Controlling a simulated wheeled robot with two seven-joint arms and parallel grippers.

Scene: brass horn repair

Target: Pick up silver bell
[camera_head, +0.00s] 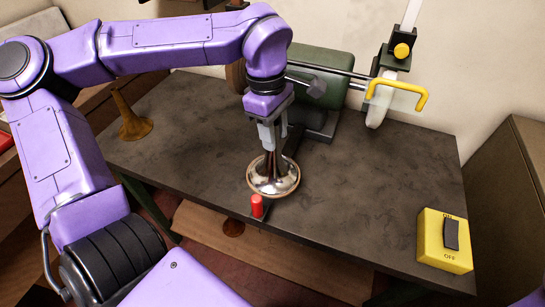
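The silver bell (272,181) stands upright, flared end down, near the front edge of the dark workbench. My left gripper (273,142) points down right above it, with its grey fingers at the bell's narrow upper stem. The fingers hide the stem's top, and I cannot tell whether they touch or clamp it. My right gripper is not in view.
A red cylinder (257,206) stands just in front of the bell at the bench edge. A brass bell (130,120) stands at the left. A green machine (320,77) and a yellow handle (424,96) are behind. A yellow switch box (436,252) is at front right. The bench (380,190) is clear to the right.

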